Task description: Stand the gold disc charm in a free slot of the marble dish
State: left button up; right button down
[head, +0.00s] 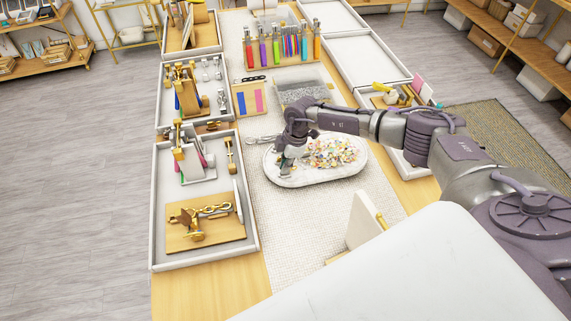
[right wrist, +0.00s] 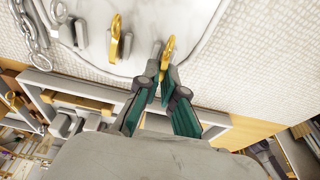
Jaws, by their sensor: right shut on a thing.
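The white oval marble dish (head: 300,182) stands on the woven mat, with a pile of mixed coloured charms (head: 335,152) on its right side. My right gripper (head: 285,166) is over the dish's left end, fingers pointing down. In the right wrist view the fingertips (right wrist: 160,80) are shut on the gold disc charm (right wrist: 168,48), which shows edge-on at the dish rim (right wrist: 205,40). Another gold charm (right wrist: 115,38) and a grey one (right wrist: 67,25) stand beside it in the dish. Whether the held charm touches a slot I cannot tell. My left gripper is out of view.
A silver chain (right wrist: 30,35) lies beside the dish. White trays of gold charms and stands (head: 152,222) line the left side. A clear box (head: 300,90) and a rack of coloured tools (head: 282,50) stand behind.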

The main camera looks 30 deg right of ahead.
jog(key=shift+f, duration=0.4)
dwell(0.7)
jog(key=c, duration=1.2)
grip_release()
jog(key=shift+r, duration=0.1)
jog(key=shift+p+v, duration=2.95)
jog(key=shift+p, duration=0.05)
